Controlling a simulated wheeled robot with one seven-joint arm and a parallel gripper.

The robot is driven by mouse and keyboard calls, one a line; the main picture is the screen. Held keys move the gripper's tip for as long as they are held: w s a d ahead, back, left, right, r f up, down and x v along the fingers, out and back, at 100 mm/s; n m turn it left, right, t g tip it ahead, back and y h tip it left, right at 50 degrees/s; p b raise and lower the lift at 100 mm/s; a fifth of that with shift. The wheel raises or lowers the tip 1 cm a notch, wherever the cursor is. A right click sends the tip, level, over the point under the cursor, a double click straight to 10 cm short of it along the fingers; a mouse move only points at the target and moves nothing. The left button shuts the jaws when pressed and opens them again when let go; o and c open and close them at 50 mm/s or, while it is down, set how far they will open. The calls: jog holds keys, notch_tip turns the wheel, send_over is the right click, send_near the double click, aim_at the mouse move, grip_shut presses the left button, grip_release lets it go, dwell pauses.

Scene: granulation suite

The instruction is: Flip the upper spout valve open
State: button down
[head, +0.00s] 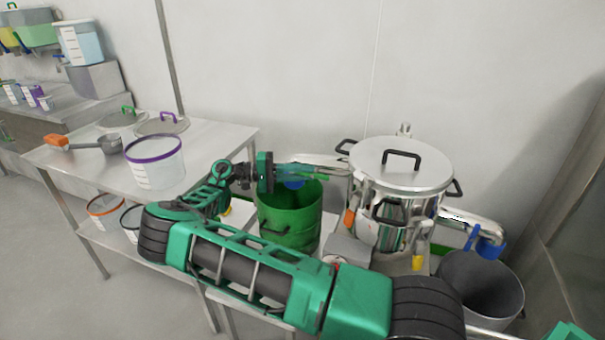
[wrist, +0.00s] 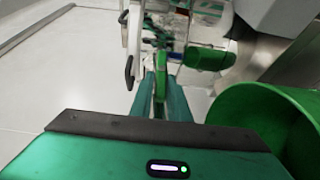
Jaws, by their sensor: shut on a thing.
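The steel vessel (head: 385,175) stands right of centre under a lid with a black handle. Its upper spout (head: 325,160) runs left over a green bucket, and a blue part (head: 294,184) hangs below it. My gripper (head: 290,174) reaches in from the left at this spout. In the wrist view my gripper (wrist: 162,95) has its fingers closed around a narrow green lever (wrist: 160,78), seemingly the upper spout valve's. The fingers hide part of the lever, and I cannot tell the valve's position.
The green bucket (head: 288,215) stands below my gripper; its rim shows in the wrist view (wrist: 235,97). A grey bucket (head: 480,285) stands under the right spout with a blue lever (head: 490,248). The left table (head: 210,133) holds a purple-rimmed tub (head: 155,165) and a scoop.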

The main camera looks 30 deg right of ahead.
jog(key=shift+f, duration=0.35)
jog(key=c, duration=1.7)
grip_release()
jog(key=shift+r, duration=0.1)
jog(key=v, duration=0.7)
jog(key=shift+w+a, duration=0.15)
jog(key=shift+a, duration=0.15)
jog(key=shift+w+h, duration=0.1)
jog(key=shift+h, duration=0.2)
